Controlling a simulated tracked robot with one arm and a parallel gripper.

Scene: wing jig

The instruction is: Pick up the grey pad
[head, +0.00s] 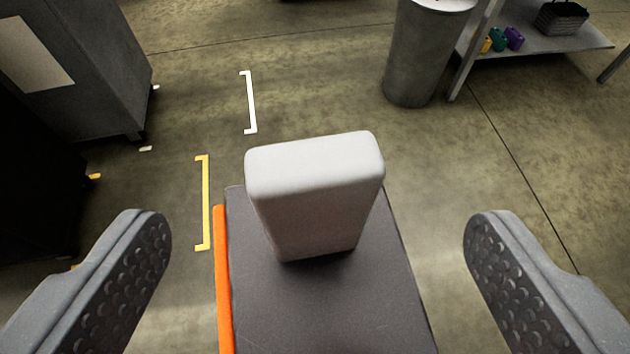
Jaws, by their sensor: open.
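The grey pad (317,195) is a light grey block with rounded edges. It stands upright on a dark grey surface (325,310), close to that surface's far end. My gripper (318,235) is open, with one finger on each side of the picture. The pad lies between the two fingers in the picture, with a wide gap on both sides. Neither finger touches it. The near face and top of the pad show; its back is hidden.
An orange strip (223,285) runs along the left edge of the dark surface. A grey cabinet (85,75) stands at the upper left. A grey bin (425,55) and a shelf (560,42) with small coloured items stand at the upper right. Open floor lies between.

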